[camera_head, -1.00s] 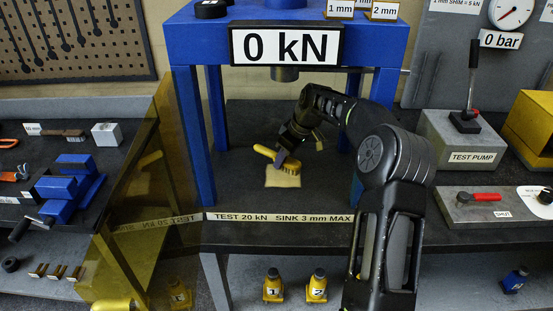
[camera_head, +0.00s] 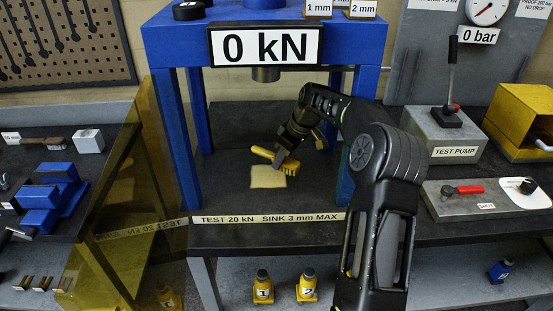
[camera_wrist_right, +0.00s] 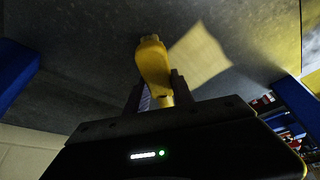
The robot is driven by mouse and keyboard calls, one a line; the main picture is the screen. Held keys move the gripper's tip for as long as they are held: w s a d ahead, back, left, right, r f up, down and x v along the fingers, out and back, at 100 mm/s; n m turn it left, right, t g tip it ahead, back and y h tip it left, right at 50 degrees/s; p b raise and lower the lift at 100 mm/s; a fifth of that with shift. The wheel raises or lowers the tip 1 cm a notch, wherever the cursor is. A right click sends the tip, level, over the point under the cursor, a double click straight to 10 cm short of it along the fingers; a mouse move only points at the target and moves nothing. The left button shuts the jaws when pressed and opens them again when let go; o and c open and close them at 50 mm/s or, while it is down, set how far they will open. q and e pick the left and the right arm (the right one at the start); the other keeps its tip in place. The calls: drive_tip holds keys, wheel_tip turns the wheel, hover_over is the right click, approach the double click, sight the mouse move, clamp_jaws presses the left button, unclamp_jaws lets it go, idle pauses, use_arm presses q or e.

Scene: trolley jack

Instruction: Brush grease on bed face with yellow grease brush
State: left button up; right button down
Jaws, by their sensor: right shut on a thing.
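A yellow grease brush (camera_head: 263,153) is held in my right gripper (camera_head: 284,158), with its bristles toward the dark bed under the blue press frame. In the right wrist view the brush handle (camera_wrist_right: 152,62) sits between the shut fingers (camera_wrist_right: 158,95). A pale yellow grease patch (camera_head: 268,177) lies on the bed face (camera_head: 228,172), just in front of the brush. The patch also shows in the right wrist view (camera_wrist_right: 200,54). I cannot tell whether the bristles touch the bed. My left gripper is not in view.
The blue press frame (camera_head: 166,130) stands around the bed, with its ram (camera_head: 266,74) above. A yellow transparent guard (camera_head: 125,190) is at the left. The test pump (camera_head: 440,135) stands at the right.

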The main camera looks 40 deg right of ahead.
drive_tip(key=shift+r, duration=0.1)
wheel_tip(320, 180, up, 6)
drive_tip(key=p, duration=0.4)
drive_tip(key=shift+w, duration=0.1)
drive_tip(key=shift+r, duration=0.2)
